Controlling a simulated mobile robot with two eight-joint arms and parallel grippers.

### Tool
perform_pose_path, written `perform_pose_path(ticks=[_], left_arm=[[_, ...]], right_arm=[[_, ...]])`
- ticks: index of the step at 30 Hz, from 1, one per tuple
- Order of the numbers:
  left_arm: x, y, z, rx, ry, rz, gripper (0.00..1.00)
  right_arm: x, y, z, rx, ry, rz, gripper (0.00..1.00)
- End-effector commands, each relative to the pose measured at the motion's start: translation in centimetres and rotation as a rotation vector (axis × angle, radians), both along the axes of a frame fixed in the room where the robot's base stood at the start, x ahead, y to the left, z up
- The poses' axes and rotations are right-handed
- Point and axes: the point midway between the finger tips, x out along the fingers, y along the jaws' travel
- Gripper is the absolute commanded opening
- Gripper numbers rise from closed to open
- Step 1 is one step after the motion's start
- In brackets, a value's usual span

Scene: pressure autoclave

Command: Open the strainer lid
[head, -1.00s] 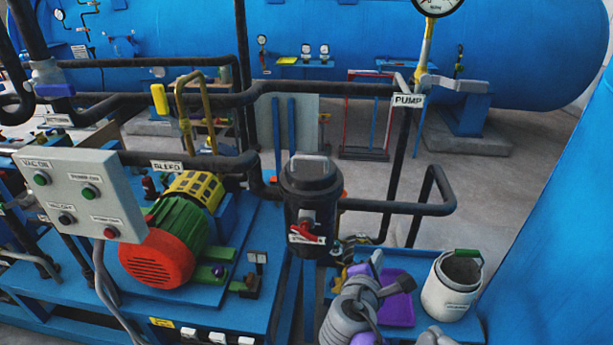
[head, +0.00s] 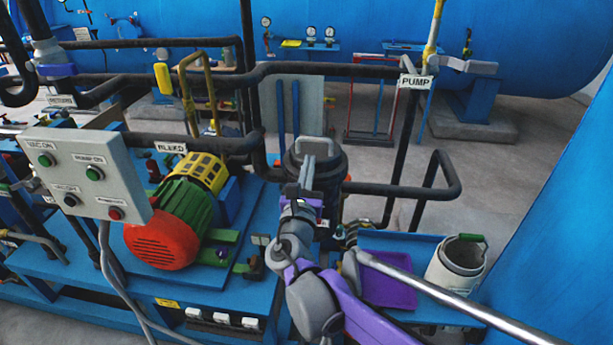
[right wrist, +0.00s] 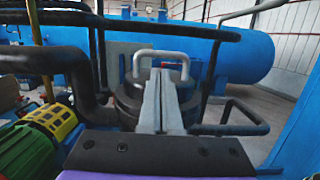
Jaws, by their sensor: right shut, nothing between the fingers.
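The lid's pale grey loop handle (right wrist: 161,55) stands up in the right wrist view. My right gripper (head: 308,152) is over the near side of the lid, fingers pointing at the handle. In the right wrist view its fingers (right wrist: 158,82) are together and empty, overlapping the middle of the lid below the handle's top bar. Whether they touch the handle I cannot tell. The arm hides much of the strainer's front. My left gripper is not in view.
The red-green-yellow pump motor (head: 178,222) and grey control box (head: 82,175) stand left of the strainer. Black pipes (head: 405,190) run behind and right of it. A purple tray (head: 388,282) and white bucket (head: 455,266) sit at the right.

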Motion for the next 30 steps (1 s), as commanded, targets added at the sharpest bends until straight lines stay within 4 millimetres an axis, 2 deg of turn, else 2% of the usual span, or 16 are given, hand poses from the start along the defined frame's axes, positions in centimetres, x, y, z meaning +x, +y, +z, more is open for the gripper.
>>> perform_pose_path(ticks=[3,9,21,30], left_arm=[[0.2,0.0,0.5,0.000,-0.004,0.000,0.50],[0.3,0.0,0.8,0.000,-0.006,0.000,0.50],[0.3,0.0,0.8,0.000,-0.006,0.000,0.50],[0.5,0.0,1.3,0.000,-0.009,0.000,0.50]], right_arm=[[1.8,-0.4,0.5,-0.001,-0.001,-0.002,0.00],[3.3,-0.7,0.7,0.000,0.000,0.000,0.00],[3.4,-0.8,0.7,0.001,0.002,0.000,0.00],[3.7,-0.8,1.6,0.013,0.052,0.000,0.00]])
